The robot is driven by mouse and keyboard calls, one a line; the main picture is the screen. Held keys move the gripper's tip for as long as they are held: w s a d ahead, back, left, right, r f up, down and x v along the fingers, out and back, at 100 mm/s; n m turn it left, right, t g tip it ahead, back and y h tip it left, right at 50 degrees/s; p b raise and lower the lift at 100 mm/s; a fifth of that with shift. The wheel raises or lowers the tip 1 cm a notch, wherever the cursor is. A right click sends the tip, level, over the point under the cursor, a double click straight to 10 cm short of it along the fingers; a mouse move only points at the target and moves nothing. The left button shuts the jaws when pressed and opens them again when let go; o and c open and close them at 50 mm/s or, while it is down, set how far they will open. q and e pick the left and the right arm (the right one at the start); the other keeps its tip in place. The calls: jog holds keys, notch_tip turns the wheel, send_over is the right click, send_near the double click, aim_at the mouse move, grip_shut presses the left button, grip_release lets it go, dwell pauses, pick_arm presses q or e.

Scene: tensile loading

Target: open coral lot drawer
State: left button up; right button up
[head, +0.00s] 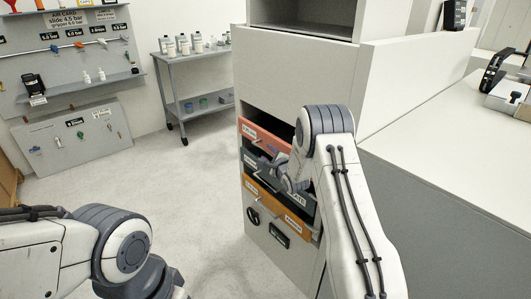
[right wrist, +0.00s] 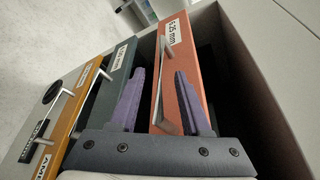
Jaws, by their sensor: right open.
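The coral drawer (head: 258,132) is the upper of the stacked drawers in the white cabinet. Its front (right wrist: 187,65) in the right wrist view carries a "6.25 mm" label and a metal bar handle (right wrist: 158,85). My right gripper (right wrist: 160,73) is open, its two purple fingers on either side of the handle in that view. I cannot tell whether they touch it. In the head view the right gripper (head: 288,170) is in front of the drawers and partly hides them. My left arm shows at lower left, but its gripper is out of view.
Below the coral drawer are a dark slate drawer (head: 252,163) and an orange drawer (head: 262,197), also with handles. A white counter (head: 455,150) stands to the right. A shelf cart (head: 190,80) with bottles stands behind. Floor left of the cabinet is clear.

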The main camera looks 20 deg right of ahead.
jog(key=shift+x, duration=1.4)
grip_shut()
dwell(0.5)
